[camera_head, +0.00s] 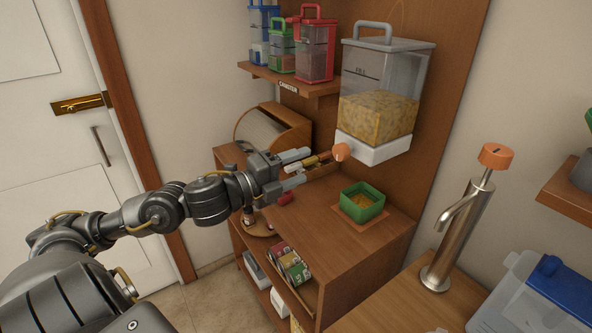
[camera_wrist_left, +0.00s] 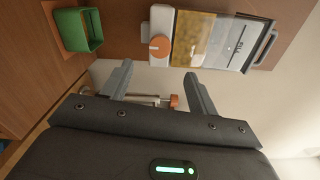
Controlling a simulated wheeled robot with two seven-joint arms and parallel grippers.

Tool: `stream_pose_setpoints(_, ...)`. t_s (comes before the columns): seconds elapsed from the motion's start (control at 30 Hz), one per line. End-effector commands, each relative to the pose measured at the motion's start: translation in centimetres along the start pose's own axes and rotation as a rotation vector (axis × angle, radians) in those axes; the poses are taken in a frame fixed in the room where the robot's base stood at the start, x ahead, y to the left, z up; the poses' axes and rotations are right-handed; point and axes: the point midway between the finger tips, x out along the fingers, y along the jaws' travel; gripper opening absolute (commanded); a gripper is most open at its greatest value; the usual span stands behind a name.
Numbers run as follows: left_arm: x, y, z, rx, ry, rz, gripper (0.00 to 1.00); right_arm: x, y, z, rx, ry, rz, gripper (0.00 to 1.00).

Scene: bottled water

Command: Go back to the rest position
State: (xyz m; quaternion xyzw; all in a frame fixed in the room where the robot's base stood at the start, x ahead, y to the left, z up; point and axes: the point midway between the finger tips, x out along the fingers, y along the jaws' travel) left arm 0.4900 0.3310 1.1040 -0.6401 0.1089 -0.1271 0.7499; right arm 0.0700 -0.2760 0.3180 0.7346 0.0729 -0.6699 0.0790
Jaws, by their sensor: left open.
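My left gripper (camera_head: 303,167) is open, its two fingers spread, with nothing held between them. It is in front of the clear dispenser (camera_head: 375,95), close to its round orange knob (camera_head: 341,151). In the left wrist view the open fingers (camera_wrist_left: 156,70) point toward the dispenser's white base, and the orange knob (camera_wrist_left: 159,46) lies beyond the fingertips, apart from them. A green square container (camera_head: 375,212) with yellowish contents stands on the wooden counter below the dispenser. It also shows in the left wrist view (camera_wrist_left: 70,31). My right gripper is not in view.
A shelf (camera_head: 290,80) with blue, green and red canisters is at upper left of the dispenser. A wooden bread box (camera_head: 285,128) stands behind my gripper. A metal tap (camera_head: 458,235) with an orange top and a blue-lidded jug (camera_head: 535,300) are at right. The door side is clear.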

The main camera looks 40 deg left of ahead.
Motion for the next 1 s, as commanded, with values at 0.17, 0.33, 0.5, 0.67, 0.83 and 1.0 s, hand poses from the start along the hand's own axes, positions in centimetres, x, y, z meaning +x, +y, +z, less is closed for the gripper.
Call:
stream_pose_setpoints(0.17,0.0,0.0,0.0,0.000,0.000,0.000,0.59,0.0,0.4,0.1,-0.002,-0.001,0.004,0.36)
stream_pose_setpoints(0.33,0.0,0.0,0.0,0.000,0.000,0.000,0.59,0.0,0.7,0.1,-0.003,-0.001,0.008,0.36)
stream_pose_setpoints(0.5,0.0,0.5,0.0,-0.019,-0.008,0.007,0.59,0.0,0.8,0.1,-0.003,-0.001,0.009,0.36)
stream_pose_setpoints(0.67,-0.5,5.1,-0.1,-0.214,-0.101,0.084,0.59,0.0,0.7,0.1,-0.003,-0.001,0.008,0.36)
stream_pose_setpoints(0.83,-3.3,15.4,-2.2,-0.619,-0.327,0.278,0.59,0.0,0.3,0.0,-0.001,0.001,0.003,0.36)
stream_pose_setpoints(1.0,-8.4,24.7,-7.3,-0.998,-0.582,0.507,0.59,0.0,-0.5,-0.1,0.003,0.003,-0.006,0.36)
